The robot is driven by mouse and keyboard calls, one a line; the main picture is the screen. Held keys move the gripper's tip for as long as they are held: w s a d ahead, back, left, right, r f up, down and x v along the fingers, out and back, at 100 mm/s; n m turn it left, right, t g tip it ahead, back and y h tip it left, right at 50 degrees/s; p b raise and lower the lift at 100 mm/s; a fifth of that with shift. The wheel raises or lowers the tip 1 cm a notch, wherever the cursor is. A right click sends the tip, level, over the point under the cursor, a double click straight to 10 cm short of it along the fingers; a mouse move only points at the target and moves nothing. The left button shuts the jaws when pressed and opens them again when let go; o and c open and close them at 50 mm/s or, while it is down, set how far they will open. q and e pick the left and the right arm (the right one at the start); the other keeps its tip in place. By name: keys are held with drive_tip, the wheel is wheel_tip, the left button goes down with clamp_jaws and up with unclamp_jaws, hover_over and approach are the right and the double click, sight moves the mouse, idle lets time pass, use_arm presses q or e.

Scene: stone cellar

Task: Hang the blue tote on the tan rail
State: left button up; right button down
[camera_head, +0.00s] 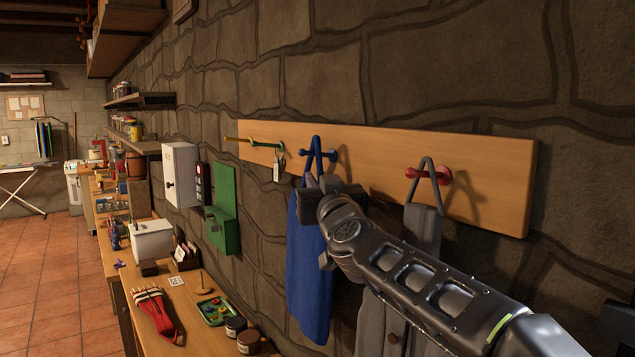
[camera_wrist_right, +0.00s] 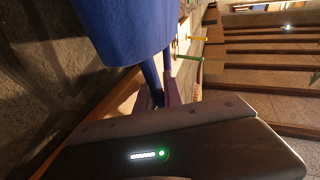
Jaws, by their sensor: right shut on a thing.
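The blue tote (camera_head: 309,275) hangs upright in front of the tan rail (camera_head: 480,181), below the blue peg (camera_head: 333,156). Its strap loop (camera_head: 317,143) rises to a point beside the peg. The strap overlaps the peg in the head view; I cannot tell whether it rests on it. My right gripper (camera_head: 322,188) is shut on the tote at the base of the strap. The right wrist view shows the tote's blue body (camera_wrist_right: 125,32) and straps (camera_wrist_right: 152,80) close to the gripper. My left gripper is out of view.
A grey garment (camera_head: 422,223) hangs from the red peg (camera_head: 430,174) to the right. Keys (camera_head: 277,168) hang from the green peg (camera_head: 266,145). A green wall box (camera_head: 223,210) is to the left. A cluttered wooden bench (camera_head: 190,330) runs along the wall below.

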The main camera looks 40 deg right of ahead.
drive_tip(key=c, duration=1.4)
unclamp_jaws()
drive_tip(key=shift+a+r, duration=0.1)
drive_tip(key=shift+s+f, duration=0.25)
drive_tip(key=shift+s, duration=0.2)
drive_tip(key=b+v, duration=0.1)
drive_tip(key=v, duration=0.6)
drive_tip(key=shift+w+a+r, duration=0.1)
drive_tip(key=shift+a, duration=0.1)
